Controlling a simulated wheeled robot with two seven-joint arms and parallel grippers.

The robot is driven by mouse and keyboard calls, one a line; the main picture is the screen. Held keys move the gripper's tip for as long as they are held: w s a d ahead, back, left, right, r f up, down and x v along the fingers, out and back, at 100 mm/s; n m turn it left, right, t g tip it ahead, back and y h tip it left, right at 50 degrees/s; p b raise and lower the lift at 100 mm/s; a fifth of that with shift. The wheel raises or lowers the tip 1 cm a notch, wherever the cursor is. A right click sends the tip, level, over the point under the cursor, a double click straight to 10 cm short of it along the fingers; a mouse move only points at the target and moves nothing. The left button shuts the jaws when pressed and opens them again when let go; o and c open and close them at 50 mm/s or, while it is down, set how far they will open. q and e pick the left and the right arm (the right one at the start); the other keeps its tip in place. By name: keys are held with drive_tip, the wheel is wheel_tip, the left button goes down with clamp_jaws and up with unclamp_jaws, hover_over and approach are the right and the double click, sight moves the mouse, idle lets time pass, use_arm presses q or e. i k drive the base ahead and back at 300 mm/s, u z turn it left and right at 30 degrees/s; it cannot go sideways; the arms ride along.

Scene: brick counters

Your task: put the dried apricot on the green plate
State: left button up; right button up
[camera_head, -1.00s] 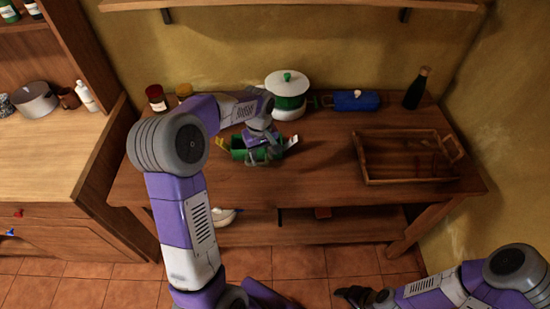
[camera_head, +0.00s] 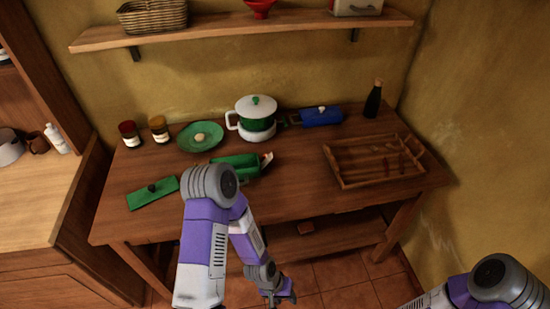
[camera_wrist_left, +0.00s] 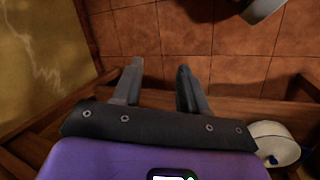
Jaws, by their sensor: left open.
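The green plate (camera_head: 187,144) lies on the table at the back left. A small pale tan piece (camera_head: 200,137), which looks like the dried apricot, rests on its middle. My left gripper (camera_head: 283,298) is in front of the table's front edge, low and well apart from the plate. In the left wrist view its two fingers (camera_wrist_left: 158,88) are spread, with nothing between them and floor tiles beyond. My right gripper is out of view; only part of that arm shows at the bottom right.
An open green box (camera_head: 228,161) stands partly behind my left arm, its green lid (camera_head: 152,193) lying to the left. Two jars (camera_head: 158,129), a white and green pot (camera_head: 256,121), a blue container (camera_head: 321,117), a bottle (camera_head: 373,101) and a wooden tray (camera_head: 345,183) occupy the table.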

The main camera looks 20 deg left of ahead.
sight(195, 146)
drive_tip(key=z, duration=0.8)
drive_tip(key=i, duration=0.75)
drive_tip(key=u, duration=2.9)
